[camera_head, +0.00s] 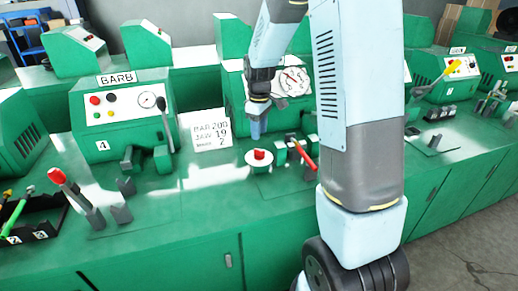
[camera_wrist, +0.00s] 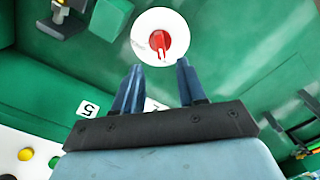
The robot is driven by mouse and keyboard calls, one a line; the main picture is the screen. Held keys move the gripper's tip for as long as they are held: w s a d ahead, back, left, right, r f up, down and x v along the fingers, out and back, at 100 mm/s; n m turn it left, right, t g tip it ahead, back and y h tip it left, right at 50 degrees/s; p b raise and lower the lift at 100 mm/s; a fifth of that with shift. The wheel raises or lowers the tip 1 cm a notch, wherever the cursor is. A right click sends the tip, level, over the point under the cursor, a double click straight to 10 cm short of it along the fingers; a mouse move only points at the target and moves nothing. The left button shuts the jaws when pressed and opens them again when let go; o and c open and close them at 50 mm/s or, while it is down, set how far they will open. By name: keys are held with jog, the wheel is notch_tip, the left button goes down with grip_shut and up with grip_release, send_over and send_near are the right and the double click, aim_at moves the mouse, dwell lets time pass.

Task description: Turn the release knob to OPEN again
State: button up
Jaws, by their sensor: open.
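The release knob (camera_head: 259,155) is red and sits on a round white dial plate on the green bench top. In the wrist view the knob (camera_wrist: 158,41) lies beyond my fingertips, near the top middle, with small marks on the plate too small to read. My gripper (camera_head: 257,133) is above and just behind the knob, pointing down, and apart from it. In the wrist view the two blue fingers of my gripper (camera_wrist: 158,72) are spread with nothing between them.
A red-handled lever (camera_head: 303,156) stands close right of the knob. A white card (camera_head: 206,130) reading "BAR 200, JAW 19" stands left of it. A gauge (camera_head: 291,81) is on the machine behind. The bench front left of the knob is clear.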

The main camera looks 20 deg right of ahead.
aim_at(259, 150)
notch_tip(259, 150, down, 8)
jog(key=shift+f, duration=0.1)
dwell(0.4)
grip_shut()
dwell(0.3)
